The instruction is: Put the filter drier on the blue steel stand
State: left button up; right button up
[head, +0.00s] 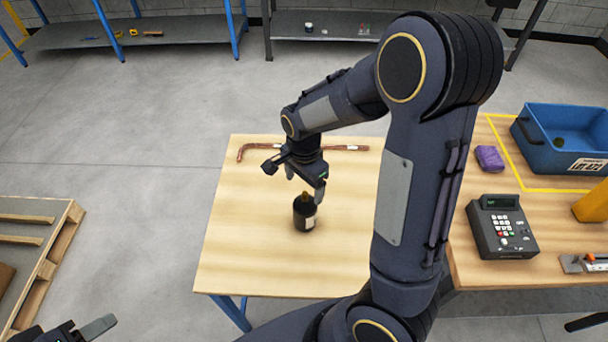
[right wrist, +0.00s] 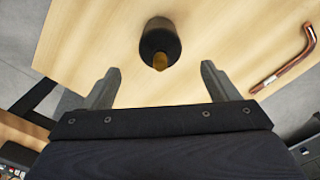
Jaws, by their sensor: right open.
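The filter drier appears to be the dark cylinder (head: 304,214) with a brass tip and a pale label, upright on the wooden table (head: 240,250). It also shows in the right wrist view (right wrist: 160,40), brass end toward the camera. My right gripper (head: 306,188) is open just above it; in the right wrist view its two fingers (right wrist: 160,80) are apart and empty, with the cylinder ahead between them. My left gripper (head: 88,331) is partly in view at the bottom left, its jaws cut off. A blue steel leg (head: 232,312) shows under the table; no separate blue stand is clear.
A copper pipe (head: 345,148) lies along the table's far edge, partly behind my arm. The right-hand table holds a blue bin (head: 535,140), a purple item (head: 489,158) and a dark keypad device (head: 503,228). A blue-legged shelf (head: 180,30) stands behind. A pallet (head: 50,265) is left.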

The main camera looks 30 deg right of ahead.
notch_tip(320, 180, up, 3)
jog(key=shift+r, duration=0.1)
jog(key=s+a+r+n+t+y, duration=0.2)
jog(key=s+r+n, duration=0.3)
jog(key=s, duration=0.3)
jog(key=s+a+r+n+t+y, duration=0.1)
jog(key=s+a+r+n+t, duration=0.1)
jog(key=s+r+n, duration=0.3)
jog(key=s+n+t, duration=0.1)
jog(key=s+n, duration=0.2)
jog(key=s, duration=0.1)
jog(key=shift+n+t+y, duration=0.3)
jog(key=shift+y, duration=0.1)
jog(key=shift+r, duration=0.1)
